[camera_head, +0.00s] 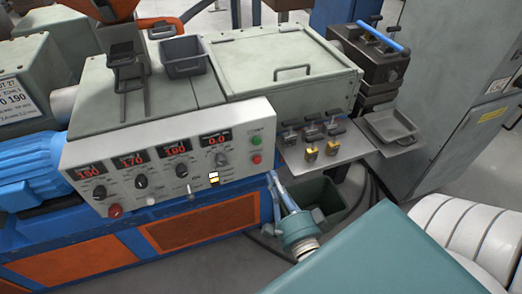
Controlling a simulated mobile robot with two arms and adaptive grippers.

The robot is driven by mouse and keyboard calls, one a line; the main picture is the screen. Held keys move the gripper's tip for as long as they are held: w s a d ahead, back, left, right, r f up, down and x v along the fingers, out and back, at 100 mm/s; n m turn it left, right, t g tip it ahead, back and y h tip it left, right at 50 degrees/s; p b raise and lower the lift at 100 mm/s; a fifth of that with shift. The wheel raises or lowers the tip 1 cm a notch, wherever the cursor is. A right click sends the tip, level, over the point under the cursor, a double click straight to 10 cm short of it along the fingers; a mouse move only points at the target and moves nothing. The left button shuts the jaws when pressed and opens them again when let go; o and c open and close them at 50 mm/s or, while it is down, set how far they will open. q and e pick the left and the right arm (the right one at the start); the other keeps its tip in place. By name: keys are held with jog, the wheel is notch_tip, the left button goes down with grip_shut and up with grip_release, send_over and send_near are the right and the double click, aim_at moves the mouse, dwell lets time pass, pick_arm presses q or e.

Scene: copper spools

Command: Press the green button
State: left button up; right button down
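The green button (256,140) is a small round button at the upper right of a light grey control panel (215,145). A red button (257,160) sits just below it. Nothing covers the green button. My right gripper (274,183) is in front of the panel's lower right corner, below and a little right of the green button in the picture, apart from it. Its fingers are slim and seen from behind; whether they are spread or closed does not show clearly. My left gripper is not in view.
A dark green bin (318,196) stands below the shelf.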

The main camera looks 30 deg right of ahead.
aim_at(257, 141)
jog(key=p+x, duration=0.1)
jog(key=x, duration=0.9)
jog(key=shift+w+p, duration=0.35)
